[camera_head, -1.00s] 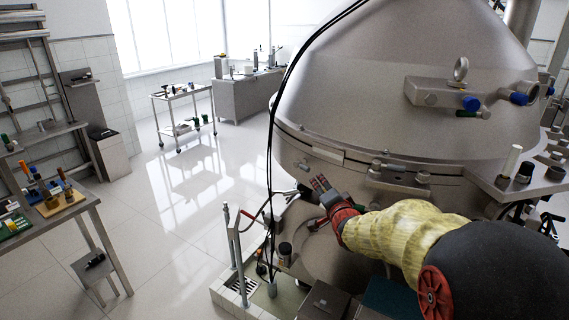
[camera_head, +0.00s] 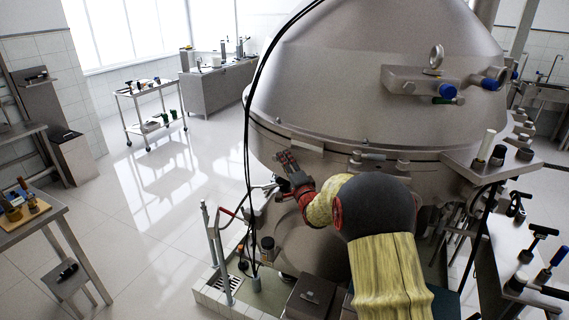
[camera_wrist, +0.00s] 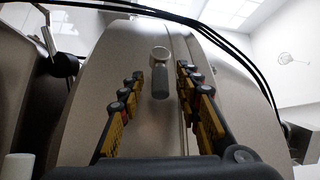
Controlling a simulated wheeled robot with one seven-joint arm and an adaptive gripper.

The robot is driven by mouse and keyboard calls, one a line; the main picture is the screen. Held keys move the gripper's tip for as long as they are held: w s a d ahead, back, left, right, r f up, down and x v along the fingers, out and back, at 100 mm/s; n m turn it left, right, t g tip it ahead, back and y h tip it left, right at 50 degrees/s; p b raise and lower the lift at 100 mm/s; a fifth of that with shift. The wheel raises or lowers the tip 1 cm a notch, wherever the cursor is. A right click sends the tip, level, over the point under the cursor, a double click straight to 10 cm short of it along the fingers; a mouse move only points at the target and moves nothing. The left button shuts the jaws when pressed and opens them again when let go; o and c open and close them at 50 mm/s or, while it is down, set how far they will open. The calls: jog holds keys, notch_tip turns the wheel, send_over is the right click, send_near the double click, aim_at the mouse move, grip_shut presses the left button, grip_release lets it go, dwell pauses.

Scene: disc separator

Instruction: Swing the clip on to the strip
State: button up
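My gripper (camera_head: 288,162) is at the left front of the big steel separator, its fingers pointing up at the seam under the cone. In the wrist view its two padded fingers are spread apart. A small grey clip (camera_wrist: 160,82) with a rounded end shows between them, with visible space on both sides. The strip (camera_wrist: 177,45) appears to be the narrow raised band along the seam, running beside the clip in the wrist view. I cannot tell whether the clip touches it. In the head view my gripper hides the clip.
The separator's cone (camera_head: 370,70) fills the middle. Black cables (camera_head: 250,150) hang close to the left of my gripper. A red-handled post (camera_head: 216,240) stands at lower left. A trolley (camera_head: 150,105) and side table (camera_head: 40,215) are farther left, with open floor between.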

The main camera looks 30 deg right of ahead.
jog(key=shift+w, duration=0.3)
jog(key=shift+c, duration=0.4)
jog(key=c, duration=0.7)
